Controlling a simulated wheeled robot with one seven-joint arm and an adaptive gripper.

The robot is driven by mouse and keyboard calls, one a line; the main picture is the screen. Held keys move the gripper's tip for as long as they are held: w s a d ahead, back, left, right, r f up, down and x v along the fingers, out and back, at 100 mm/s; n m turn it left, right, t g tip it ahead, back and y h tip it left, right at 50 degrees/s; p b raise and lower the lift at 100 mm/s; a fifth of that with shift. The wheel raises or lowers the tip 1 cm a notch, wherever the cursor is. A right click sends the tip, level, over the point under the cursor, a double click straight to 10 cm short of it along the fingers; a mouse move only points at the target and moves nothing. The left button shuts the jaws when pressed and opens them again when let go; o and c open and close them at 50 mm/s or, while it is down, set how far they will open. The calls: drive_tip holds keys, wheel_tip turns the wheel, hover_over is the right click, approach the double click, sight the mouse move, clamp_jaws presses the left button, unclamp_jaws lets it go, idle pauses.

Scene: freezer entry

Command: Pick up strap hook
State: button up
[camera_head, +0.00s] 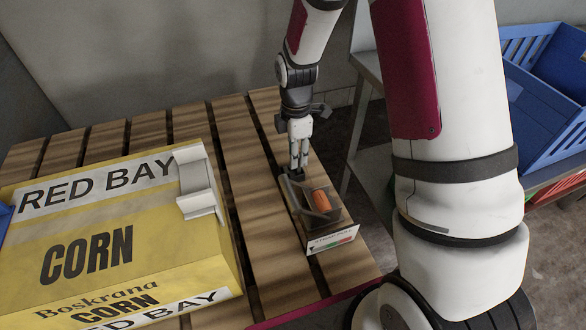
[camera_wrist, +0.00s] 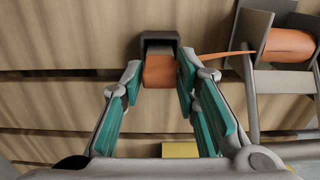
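The strap hook (camera_wrist: 160,43) is a dark bracket-shaped piece with an orange strap end (camera_wrist: 160,72). It lies by the slatted wood in the wrist view, and shows small and dark in the head view (camera_head: 292,174) at the back end of a small strap holder (camera_head: 344,238). My gripper (camera_wrist: 160,75) points down at it, with its teal-padded fingers on either side of the orange strap end. Whether the pads touch it is unclear. In the head view my gripper (camera_head: 299,166) is just above the holder's back end.
An orange strap roll (camera_head: 321,201) sits in the holder, right of my gripper in the wrist view (camera_wrist: 289,44). A yellow corn box (camera_head: 100,250) fills the left of the slatted wooden surface (camera_head: 265,225). Blue crates (camera_head: 540,120) stand at right.

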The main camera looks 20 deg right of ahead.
clamp_jaws()
